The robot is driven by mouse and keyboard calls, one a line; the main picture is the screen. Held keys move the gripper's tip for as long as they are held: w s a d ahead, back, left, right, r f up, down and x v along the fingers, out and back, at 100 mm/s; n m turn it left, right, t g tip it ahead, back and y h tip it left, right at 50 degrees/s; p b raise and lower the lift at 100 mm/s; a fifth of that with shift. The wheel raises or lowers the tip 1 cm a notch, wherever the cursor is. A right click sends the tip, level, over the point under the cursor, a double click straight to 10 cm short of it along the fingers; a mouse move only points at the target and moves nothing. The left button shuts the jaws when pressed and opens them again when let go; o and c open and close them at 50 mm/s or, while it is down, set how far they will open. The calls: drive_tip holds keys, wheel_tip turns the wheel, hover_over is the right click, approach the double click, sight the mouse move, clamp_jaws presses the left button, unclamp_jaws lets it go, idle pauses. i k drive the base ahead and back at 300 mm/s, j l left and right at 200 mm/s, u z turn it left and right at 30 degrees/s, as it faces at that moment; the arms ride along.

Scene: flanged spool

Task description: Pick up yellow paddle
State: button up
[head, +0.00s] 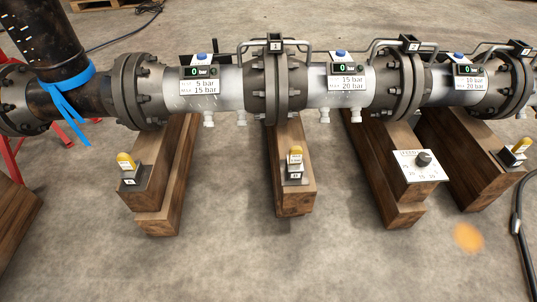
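Three small yellow paddles show, each on a dark base on the front end of a wooden beam. The left paddle (125,161) leans to the left. The middle paddle (295,154) stands close to upright. The right paddle (521,146) leans to the right, near the picture's right edge. Which one the task means, I cannot tell. My gripper is not in view, and nothing is seen touching the paddles.
A flanged pipe (222,104) with gauges lies across wooden beams (164,200). A white dial plate (407,171) with a black knob sits on one beam. A blue strap (66,92) hangs at left. A dark cable (521,245) lies at right. The front floor is mostly clear.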

sight(516, 150)
drive_tip(key=l+z, duration=0.1)
drive_tip(key=l, duration=0.35)
drive_tip(key=i+l+z, duration=0.1)
drive_tip(key=l, duration=0.4)
drive_tip(key=l+z, duration=0.1)
drive_tip(key=l, duration=0.35)
drive_tip(key=i+l+z, duration=0.1)
drive_tip(key=l, duration=0.35)
drive_tip(key=i+l+z, duration=0.1)
drive_tip(key=l, duration=0.35)
